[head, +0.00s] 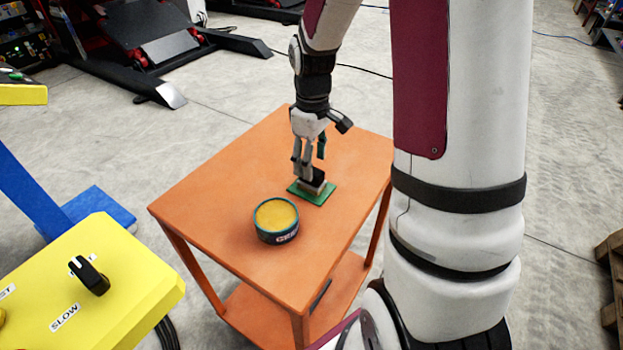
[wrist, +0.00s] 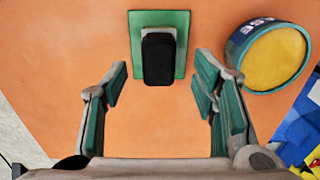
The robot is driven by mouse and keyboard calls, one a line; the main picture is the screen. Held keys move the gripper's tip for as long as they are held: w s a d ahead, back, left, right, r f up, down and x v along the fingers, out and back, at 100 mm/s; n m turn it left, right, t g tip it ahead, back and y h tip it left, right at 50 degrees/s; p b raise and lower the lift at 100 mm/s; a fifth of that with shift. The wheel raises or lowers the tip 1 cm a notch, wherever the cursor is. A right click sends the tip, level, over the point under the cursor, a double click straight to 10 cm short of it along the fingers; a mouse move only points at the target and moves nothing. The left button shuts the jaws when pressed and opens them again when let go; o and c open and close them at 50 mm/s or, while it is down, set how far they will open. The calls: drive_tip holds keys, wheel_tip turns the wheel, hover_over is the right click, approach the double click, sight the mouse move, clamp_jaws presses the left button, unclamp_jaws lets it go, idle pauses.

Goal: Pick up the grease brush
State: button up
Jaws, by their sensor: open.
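The grease brush, a black block on a paler base, lies on a green mat (head: 324,197) on the orange table. Its black top shows in the wrist view (wrist: 158,58), and the brush (head: 314,184) is partly behind a finger in the head view. In the wrist view the green mat (wrist: 182,18) frames the brush. My gripper (head: 309,163) is open and points down above the brush. In the wrist view its two green-padded fingers (wrist: 160,84) stand apart, with the brush lying ahead between their lines. Nothing is held.
A round tin of yellow grease (head: 276,219) stands on the orange table (head: 215,185) close to the mat; it is right of the fingers in the wrist view (wrist: 273,58). A yellow control box (head: 120,275) with a black knob stands at the lower left. The table's far part is bare.

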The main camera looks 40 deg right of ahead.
wheel_tip(320, 180, down, 5)
drive_tip(key=shift+w+r, duration=0.1)
drive_tip(key=shift+r, duration=0.1)
drive_tip(key=c, duration=1.3)
drive_tip(key=shift+o, duration=0.2)
wheel_tip(320, 180, up, 10)
drive_tip(key=shift+r, duration=0.1)
